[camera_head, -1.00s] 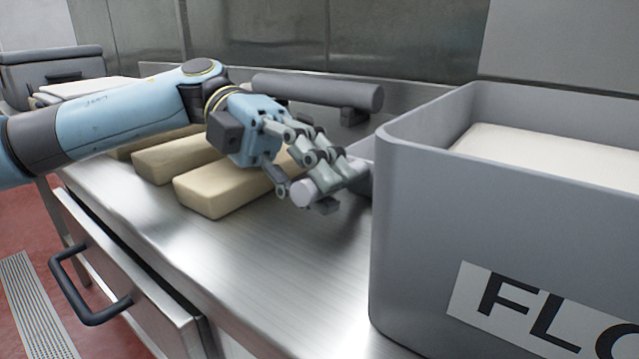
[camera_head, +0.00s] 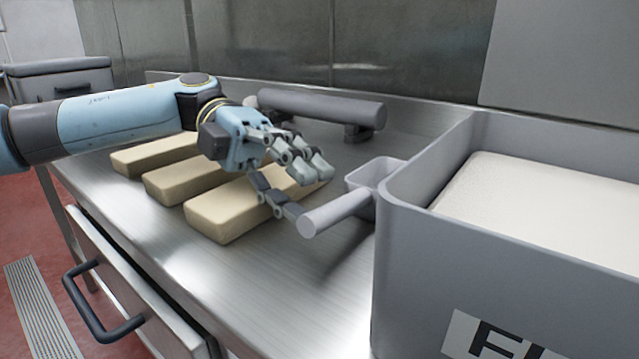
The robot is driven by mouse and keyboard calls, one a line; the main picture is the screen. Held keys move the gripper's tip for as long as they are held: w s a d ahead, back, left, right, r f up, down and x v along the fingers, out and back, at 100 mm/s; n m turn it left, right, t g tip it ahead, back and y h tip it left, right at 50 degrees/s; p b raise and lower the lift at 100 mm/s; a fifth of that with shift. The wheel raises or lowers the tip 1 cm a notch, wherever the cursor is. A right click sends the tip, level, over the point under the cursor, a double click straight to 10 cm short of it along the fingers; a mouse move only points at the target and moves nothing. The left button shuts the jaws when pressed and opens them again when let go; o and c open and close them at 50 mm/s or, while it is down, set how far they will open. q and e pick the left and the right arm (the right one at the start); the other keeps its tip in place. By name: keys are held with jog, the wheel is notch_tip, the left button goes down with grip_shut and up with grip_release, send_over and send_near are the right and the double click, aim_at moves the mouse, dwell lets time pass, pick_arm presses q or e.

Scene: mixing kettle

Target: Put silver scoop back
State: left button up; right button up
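The silver scoop (camera_head: 338,211) is by the left outer wall of the grey flour bin (camera_head: 425,225). Its round handle points to the left front, and its square cup (camera_head: 372,172) is at the bin's rim. Whether the scoop rests on the counter or hangs from the bin I cannot tell. My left gripper (camera_head: 307,196) is open just left of the scoop handle, its fingers spread above and beside it. One lower fingertip is very close to the handle's end; contact is unclear. My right gripper is not in view.
Several pale blocks (camera_head: 222,212) lie on the steel counter (camera_head: 265,275) below my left arm. A dark grey cylinder on supports (camera_head: 320,108) stands at the back. White flour (camera_head: 540,205) fills the bin. The counter front is clear, above a drawer with a black handle (camera_head: 95,305).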

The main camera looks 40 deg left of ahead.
pick_arm(q)
jog(key=p+v, duration=0.2)
jog(key=v, duration=0.4)
jog(key=shift+a+r, duration=0.25)
jog(key=shift+a, duration=0.55)
